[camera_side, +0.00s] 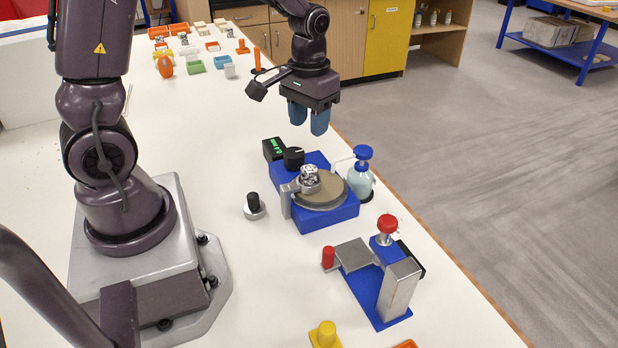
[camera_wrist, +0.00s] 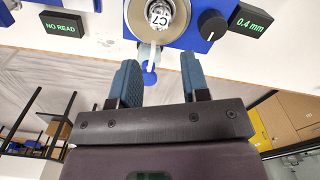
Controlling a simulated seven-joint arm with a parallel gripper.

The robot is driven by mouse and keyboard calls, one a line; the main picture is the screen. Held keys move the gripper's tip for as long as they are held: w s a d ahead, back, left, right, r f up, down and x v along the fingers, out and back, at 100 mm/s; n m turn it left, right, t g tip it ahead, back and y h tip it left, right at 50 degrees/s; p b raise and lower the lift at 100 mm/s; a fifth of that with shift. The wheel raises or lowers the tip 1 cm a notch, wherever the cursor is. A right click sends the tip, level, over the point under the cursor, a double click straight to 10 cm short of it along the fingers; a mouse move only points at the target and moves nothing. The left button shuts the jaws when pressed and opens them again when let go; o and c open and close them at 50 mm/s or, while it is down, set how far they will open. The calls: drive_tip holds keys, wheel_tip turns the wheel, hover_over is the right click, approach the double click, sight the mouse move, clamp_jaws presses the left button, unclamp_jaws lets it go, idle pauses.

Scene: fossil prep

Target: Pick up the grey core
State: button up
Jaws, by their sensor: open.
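A small grey core (camera_side: 310,179) with a pale, dark-marked top stands on the round tan disc (camera_side: 334,194) of the blue machine (camera_side: 325,221). A metal arm (camera_side: 287,195) at the machine's left reaches to the core. In the wrist view, the core (camera_wrist: 160,14) shows at the top edge, with "C7" on its light face. My gripper (camera_side: 309,119) is open and empty, with blue fingers pointing down, above and behind the machine. In the wrist view, the fingers (camera_wrist: 158,76) are apart, with the core beyond the gap.
A spray bottle (camera_side: 360,182) stands right of the machine. A blue and metal press (camera_side: 378,278) with a red knob is in front. A black-topped grey piece (camera_side: 254,207) stands left. A "NO READ" display (camera_wrist: 64,24) shows in the wrist view. Coloured trays (camera_side: 195,66) sit far back.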

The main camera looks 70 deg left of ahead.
drive_tip(key=s+d+r+m+t, duration=0.35)
drive_tip(key=s+d+r, duration=0.35)
drive_tip(key=r, duration=0.4)
drive_tip(key=w+d+t+h, duration=0.1)
drive_tip(key=w+d+t, duration=0.15)
drive_tip(key=d, duration=0.25)
drive_tip(key=w+d+f+n+t, duration=0.2)
drive_tip(key=w+d+f+n, duration=0.1)
drive_tip(key=w+d+f, duration=0.15)
drive_tip(key=n+t+y, duration=0.3)
drive_tip(key=n+y, duration=0.2)
drive_tip(key=y, duration=0.7)
approach(312, 165)
drive_tip(key=x, duration=1)
drive_tip(key=shift+w+a+f, duration=0.15)
drive_tip(key=shift+a+f, duration=0.1)
drive_tip(key=c, duration=0.6)
